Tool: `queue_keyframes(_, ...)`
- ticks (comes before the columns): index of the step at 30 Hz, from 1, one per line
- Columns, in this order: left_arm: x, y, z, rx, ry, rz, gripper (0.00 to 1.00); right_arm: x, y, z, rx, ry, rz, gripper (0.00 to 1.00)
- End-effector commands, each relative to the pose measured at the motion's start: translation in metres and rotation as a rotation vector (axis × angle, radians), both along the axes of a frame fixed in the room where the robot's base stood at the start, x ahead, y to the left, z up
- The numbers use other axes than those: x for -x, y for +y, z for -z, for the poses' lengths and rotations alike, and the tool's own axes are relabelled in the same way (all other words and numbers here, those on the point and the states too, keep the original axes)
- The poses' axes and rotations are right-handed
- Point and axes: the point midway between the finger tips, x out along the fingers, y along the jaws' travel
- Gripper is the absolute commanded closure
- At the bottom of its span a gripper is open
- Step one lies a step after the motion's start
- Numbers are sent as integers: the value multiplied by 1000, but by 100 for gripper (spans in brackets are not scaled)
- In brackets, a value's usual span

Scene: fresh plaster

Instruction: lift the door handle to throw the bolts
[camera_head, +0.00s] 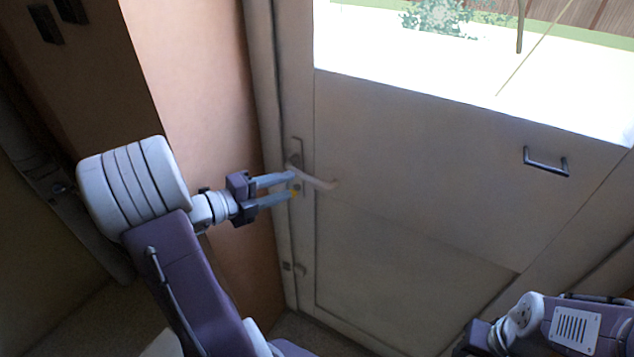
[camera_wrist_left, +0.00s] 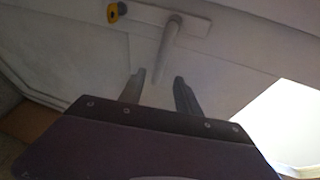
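The door (camera_head: 420,190) is pale with a window in its upper part. Its light lever handle (camera_head: 318,181) points right from a narrow plate near the door's left edge, sloping slightly down in the head view. My left gripper (camera_head: 293,184) is open at the plate, its fingers apart. In the left wrist view the handle (camera_wrist_left: 168,48) runs down to between the two fingertips (camera_wrist_left: 157,84), with gaps on both sides; I cannot tell its depth from them. My right arm (camera_head: 560,325) is at the lower right; its fingers are not visible.
A yellow-and-dark lock piece (camera_wrist_left: 114,12) sits on the plate beside the handle. A dark pull bar (camera_head: 546,163) is on the door's right side. An orange-brown wall (camera_head: 195,80) stands left of the frame.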

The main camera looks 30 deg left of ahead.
Motion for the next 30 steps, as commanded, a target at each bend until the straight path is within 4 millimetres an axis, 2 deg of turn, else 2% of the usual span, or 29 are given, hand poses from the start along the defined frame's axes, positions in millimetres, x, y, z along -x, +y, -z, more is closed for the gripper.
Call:
queue_keyframes(5, -6, -4, 2, -2, 0, 3, 60, 0, 0, 2, 0, 0, 0, 54)
queue_keyframes(12, -45, -25, 12, -2, 1, 7, 60, 0, 0, 10, 0, 0, 0, 54)
queue_keyframes(16, -60, -32, 15, -2, 1, 6, 60, 0, 0, 12, 0, 0, 0, 54)
queue_keyframes(26, -66, -34, 15, -2, 1, 3, 60, 0, 0, 12, 0, 0, 0, 54)
queue_keyframes(30, -65, -34, 15, -2, 1, 3, 99, 0, 0, 12, 0, 0, 0, 54)
